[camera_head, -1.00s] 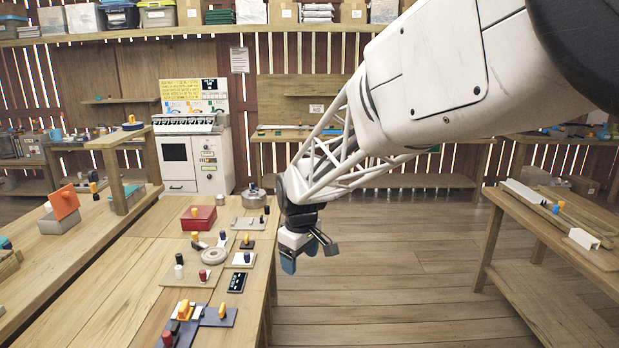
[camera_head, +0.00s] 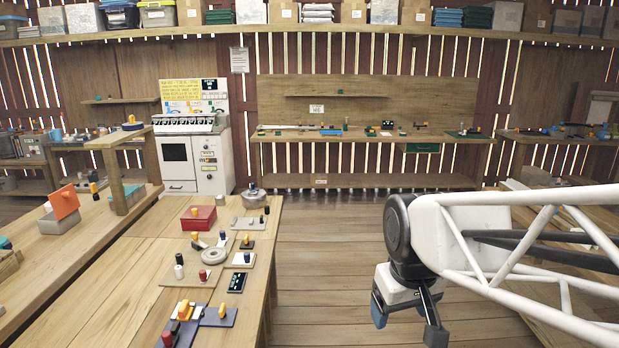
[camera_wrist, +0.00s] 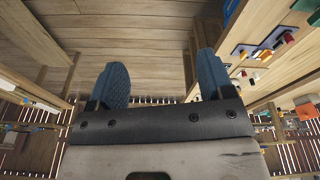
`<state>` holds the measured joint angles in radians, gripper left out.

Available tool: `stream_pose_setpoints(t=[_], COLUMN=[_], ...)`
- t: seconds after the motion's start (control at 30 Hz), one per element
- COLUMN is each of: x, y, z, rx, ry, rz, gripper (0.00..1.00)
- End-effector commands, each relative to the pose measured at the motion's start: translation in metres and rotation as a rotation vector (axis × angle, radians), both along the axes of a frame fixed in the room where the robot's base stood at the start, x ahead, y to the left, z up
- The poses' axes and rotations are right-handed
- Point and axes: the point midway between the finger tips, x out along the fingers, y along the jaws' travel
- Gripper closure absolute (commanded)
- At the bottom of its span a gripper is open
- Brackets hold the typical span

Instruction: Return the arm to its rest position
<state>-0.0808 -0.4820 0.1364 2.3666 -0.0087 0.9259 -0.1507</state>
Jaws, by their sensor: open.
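My gripper (camera_head: 408,322) hangs at the right of the head view, over the open floor to the right of the near table. Its fingers are apart and nothing is between them. In the wrist view the two blue finger pads (camera_wrist: 160,80) stand apart with bare floor showing between them. My arm fills the lower right of the head view.
The near table (camera_head: 120,270) holds a red box (camera_head: 198,218), a grey pot (camera_head: 253,198) and several small knobbed pieces. A white stove (camera_head: 190,160) and a workbench (camera_head: 370,138) stand at the back. The floor (camera_head: 325,240) between the tables is clear.

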Motion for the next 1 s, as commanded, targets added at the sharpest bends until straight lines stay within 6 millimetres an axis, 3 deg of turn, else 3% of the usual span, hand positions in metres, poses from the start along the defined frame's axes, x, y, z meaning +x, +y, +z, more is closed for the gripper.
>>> stream_pose_setpoints(t=[0.2, 0.4, 0.6, 1.0], x=[-0.055, -0.086, -0.096, -0.096], y=[-0.022, -0.032, -0.034, -0.034], z=[-0.006, -0.014, -0.017, -0.017], rx=[0.019, 0.031, 0.035, 0.035], ry=[-0.023, -0.035, -0.037, -0.037], rz=[-0.140, -0.224, -0.253, -0.253], gripper=[0.26, 0.26, 0.26, 0.26])
